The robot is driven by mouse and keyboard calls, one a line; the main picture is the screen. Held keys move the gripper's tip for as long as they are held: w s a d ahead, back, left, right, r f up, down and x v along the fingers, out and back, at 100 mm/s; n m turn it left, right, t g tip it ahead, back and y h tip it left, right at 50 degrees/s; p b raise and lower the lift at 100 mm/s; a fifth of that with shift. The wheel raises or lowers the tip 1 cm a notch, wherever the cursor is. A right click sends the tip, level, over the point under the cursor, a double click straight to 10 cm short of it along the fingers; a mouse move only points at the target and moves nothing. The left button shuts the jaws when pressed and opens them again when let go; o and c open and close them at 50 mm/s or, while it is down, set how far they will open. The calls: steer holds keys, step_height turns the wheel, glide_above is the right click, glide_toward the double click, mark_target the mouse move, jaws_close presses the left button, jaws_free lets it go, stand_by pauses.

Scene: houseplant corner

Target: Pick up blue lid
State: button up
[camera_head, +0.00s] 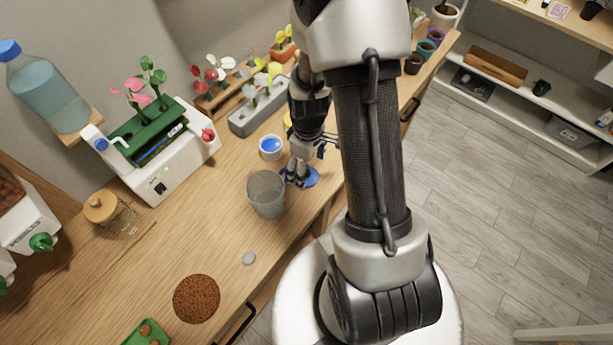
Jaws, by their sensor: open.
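The blue lid (312,178) lies flat on the wooden counter near its front edge, partly hidden behind my gripper. My gripper (296,182) points down at the lid's left side, with its fingers open. I cannot tell whether the fingers touch the lid. A round container with a blue inside or top (271,146) stands just behind and left of my gripper.
A grey planter (258,106) and a white machine with plants (160,160) stand behind.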

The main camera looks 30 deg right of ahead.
step_height(320, 180, down, 3)
steer(key=shift+f+b, duration=0.1)
steer(key=shift+b, duration=0.2)
steer(key=c, duration=0.9)
steer(key=shift+r, duration=0.2)
